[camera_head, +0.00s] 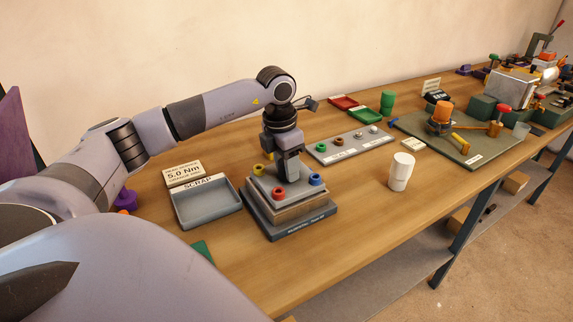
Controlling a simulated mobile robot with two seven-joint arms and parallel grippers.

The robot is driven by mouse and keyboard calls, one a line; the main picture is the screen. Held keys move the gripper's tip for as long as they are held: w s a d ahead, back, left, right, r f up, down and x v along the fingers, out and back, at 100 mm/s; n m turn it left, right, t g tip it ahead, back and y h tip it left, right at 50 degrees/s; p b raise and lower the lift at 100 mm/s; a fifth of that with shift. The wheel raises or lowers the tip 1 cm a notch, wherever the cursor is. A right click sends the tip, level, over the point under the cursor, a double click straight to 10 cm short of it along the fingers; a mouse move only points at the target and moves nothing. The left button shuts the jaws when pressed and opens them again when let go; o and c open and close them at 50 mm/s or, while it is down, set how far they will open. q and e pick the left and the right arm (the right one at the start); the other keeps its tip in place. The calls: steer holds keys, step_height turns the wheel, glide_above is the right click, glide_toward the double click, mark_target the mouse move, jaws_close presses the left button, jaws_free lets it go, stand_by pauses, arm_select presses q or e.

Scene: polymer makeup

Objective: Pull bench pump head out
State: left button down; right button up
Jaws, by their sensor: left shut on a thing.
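The bench pump head (262,185) appears to be the grey block with yellow, red and blue rings at its corners. It sits on a stepped fixture (290,228) with a dark labelled base near the front of the bench. My left gripper (287,179) points straight down over the middle of the block, between the rings. It is shut on the block's central part. The fingertips and the exact grip are hidden by the gripper itself. The block looks level and rests on the fixture; I cannot tell any gap beneath it. My right gripper is not in view.
A grey SCRAP tray (207,207) stands close left of the fixture, with a 5.0 Nm sign (184,174) behind it. A white cup (400,172) stands to the right. A grey parts strip (351,145) lies behind. The wood right of the fixture is clear.

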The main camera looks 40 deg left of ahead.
arm_select(q)
steer(key=shift+r, duration=0.2)
steer(key=shift+r+p, duration=0.9)
steer(key=shift+r, duration=0.35)
